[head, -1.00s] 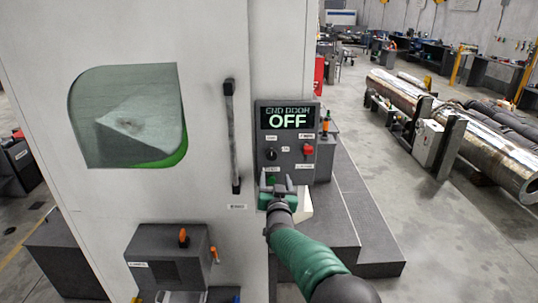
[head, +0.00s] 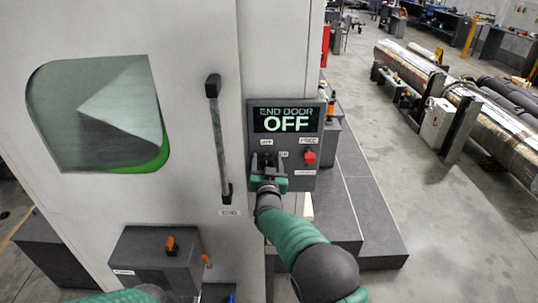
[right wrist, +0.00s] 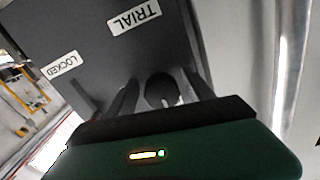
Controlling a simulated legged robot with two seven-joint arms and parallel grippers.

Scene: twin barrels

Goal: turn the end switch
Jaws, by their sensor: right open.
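The dark control panel (head: 328,114) on the machine front has a lit display reading END DOOR OFF. My right gripper (head: 267,162) is at the panel's lower left, in front of the switch there, and hides most of it. In the right wrist view, a round black knob (right wrist: 160,88) sits between the two fingers of my open right gripper (right wrist: 162,95). I cannot tell whether the fingers touch it. Labels TRIAL and LOCKED show on the panel there. A red knob (head: 310,157) is on the panel to the right. My left gripper is out of view.
A tall door handle (head: 219,140) stands just left of the panel. A grey box with an orange switch (head: 172,246) is at the lower left. Dark steps (head: 370,220) lie to the right, with open floor beyond.

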